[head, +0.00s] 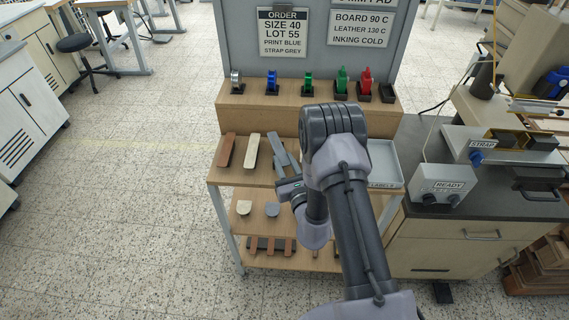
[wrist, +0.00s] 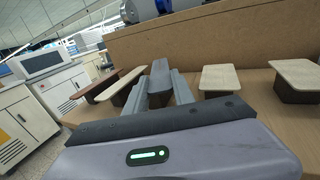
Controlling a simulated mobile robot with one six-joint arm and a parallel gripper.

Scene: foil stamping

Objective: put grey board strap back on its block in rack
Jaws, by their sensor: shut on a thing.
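The grey board strap (wrist: 160,76) is between the two fingers of my gripper (wrist: 158,94) in the wrist view, pointing away from me. My gripper is shut on it. In the head view the grey strap (head: 278,148) shows just beyond my gripper (head: 287,168), over the rack's strap shelf (head: 238,178), right of a cream strap (head: 252,150). The strap looks about level with its neighbours.
A brown strap (head: 227,150) lies at the shelf's left end. Cream straps on dark blocks (wrist: 220,78) stand close on the right in the wrist view. The raised back ledge (head: 300,118) holds foil rolls and bottles. A grey tray (head: 385,163) is at the right.

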